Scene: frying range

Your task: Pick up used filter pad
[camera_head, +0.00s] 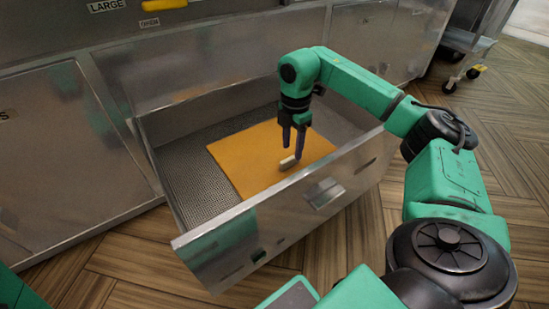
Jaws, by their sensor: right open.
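The used filter pad (240,160) is a flat orange-brown sheet lying on the perforated floor of the open drawer (190,175). A small pale block (288,162), like a tab or handle, sits on the pad near its right middle. My right gripper (292,151) points down over the pad, just above or beside the pale block. Its two dark fingers are apart, and I see nothing held between them. Whether the fingertips touch the block or pad is unclear. My left gripper is not in view.
The drawer's metal front panel (290,210) stands between my body and the pad, and its side walls rise around it. Steel cabinet fronts (65,145) stand behind and left. A wheeled cart (465,45) is at the upper right. Wooden floor (500,110) is clear on the right.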

